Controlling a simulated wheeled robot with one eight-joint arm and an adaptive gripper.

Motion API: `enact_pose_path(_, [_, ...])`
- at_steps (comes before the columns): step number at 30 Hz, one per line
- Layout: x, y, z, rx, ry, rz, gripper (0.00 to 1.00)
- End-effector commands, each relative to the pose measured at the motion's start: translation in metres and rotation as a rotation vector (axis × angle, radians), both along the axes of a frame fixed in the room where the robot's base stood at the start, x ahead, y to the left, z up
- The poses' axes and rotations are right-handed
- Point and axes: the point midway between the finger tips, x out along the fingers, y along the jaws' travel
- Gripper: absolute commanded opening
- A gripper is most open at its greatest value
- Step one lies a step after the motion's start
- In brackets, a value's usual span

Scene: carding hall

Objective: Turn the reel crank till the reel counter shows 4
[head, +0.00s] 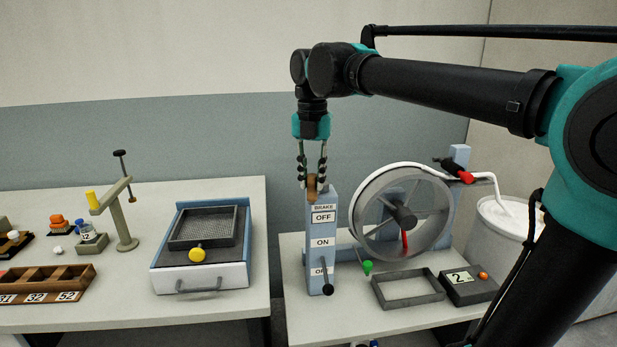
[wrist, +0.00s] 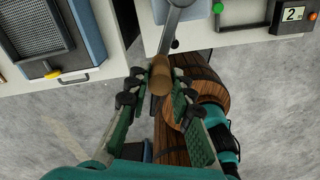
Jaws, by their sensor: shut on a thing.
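The reel (head: 357,222) is a big grey open wheel on the right table, with a red mark low inside its rim. The reel counter (head: 459,277) is a dark box that reads 2; it also reads 2 in the wrist view (wrist: 293,14). In the wrist view the handle (wrist: 160,78) sits between my fingertips. The crank's joint to the reel is hidden in the head view.
A green knob (head: 367,267), an empty grey frame (head: 408,289) and a white drum (head: 505,225) are near.

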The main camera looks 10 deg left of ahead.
Motion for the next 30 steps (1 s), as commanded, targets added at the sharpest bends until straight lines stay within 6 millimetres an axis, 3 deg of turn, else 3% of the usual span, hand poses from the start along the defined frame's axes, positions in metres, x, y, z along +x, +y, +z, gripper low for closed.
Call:
enact_pose_path(13, [0.0002, -0.0016, 0.0002, -0.001, -0.001, -0.002, 0.0])
enact_pose_path(14, [0.0002, -0.0016, 0.0002, -0.001, -0.001, -0.002, 0.25])
enact_pose_path(18, [0.0001, -0.0014, 0.0001, -0.001, 0.0, -0.002, 0.43])
enact_pose_path(30, [0.0001, -0.0009, 0.0069, 0.0, 0.0, -0.001, 0.43])
